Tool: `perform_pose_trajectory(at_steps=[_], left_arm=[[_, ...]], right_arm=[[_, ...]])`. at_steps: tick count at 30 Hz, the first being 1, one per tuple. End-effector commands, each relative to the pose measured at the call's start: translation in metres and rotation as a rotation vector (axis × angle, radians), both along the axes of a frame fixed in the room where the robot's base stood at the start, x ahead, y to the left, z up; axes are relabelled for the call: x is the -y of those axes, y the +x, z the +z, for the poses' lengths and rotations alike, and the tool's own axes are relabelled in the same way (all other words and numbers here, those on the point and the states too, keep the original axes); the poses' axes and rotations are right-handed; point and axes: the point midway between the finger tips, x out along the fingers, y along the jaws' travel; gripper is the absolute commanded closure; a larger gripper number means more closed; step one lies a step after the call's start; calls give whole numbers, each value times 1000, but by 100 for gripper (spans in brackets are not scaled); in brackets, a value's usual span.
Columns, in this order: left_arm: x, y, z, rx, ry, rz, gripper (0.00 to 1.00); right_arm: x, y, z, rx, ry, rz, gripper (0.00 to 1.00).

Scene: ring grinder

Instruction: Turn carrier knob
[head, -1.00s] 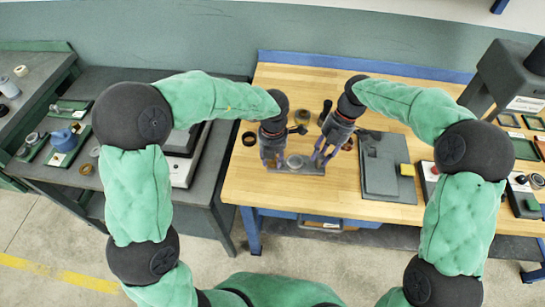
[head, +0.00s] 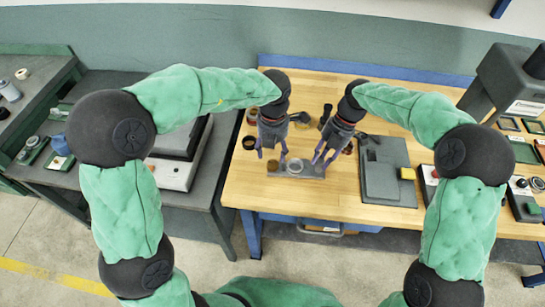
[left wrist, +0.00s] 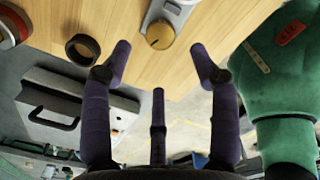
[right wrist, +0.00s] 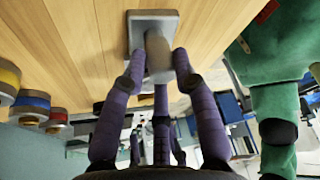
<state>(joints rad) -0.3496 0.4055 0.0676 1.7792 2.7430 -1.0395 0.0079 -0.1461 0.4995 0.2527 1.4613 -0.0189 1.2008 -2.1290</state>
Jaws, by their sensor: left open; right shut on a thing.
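The carrier (head: 302,173) is a small grey plate on the wooden bench, with a round gold-brown knob (head: 272,166) at its left end and a pale ring (head: 294,165) near its middle. My left gripper (head: 271,154) is open and empty, with its fingers spread above the knob. In the left wrist view the knob (left wrist: 160,35) is ahead between the fingertips, apart from them. My right gripper (head: 321,157) is shut on the carrier near its right end. In the right wrist view the fingertips (right wrist: 158,63) flank a pale cylindrical part on the grey plate; the exact contact is partly hidden.
A dark ring (head: 249,142) lies left of my left gripper. Several colour-banded round parts (right wrist: 30,104) stand behind the carrier. A grey flat case (head: 385,172) lies to the right. Bare wood shows in front of the carrier.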

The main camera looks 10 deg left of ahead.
Motion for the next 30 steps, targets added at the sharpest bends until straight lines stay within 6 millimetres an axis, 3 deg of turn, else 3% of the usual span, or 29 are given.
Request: perform_pose_trajectory(at_steps=[3, 10, 24, 30], left_arm=[[1, 0, 23, 3, -2, 0, 39], [0, 0, 48, 1, -1, 0, 39], [-1, 1, 52, 6, 3, -4, 40], [-15, 26, 54, 119, 61, -75, 40]], right_arm=[[0, 0, -1, -1, 0, 0, 100], [0, 0, -1, -1, 0, 0, 100], [0, 0, -1, -1, 0, 0, 100], [0, 0, -1, -1, 0, 0, 100]])
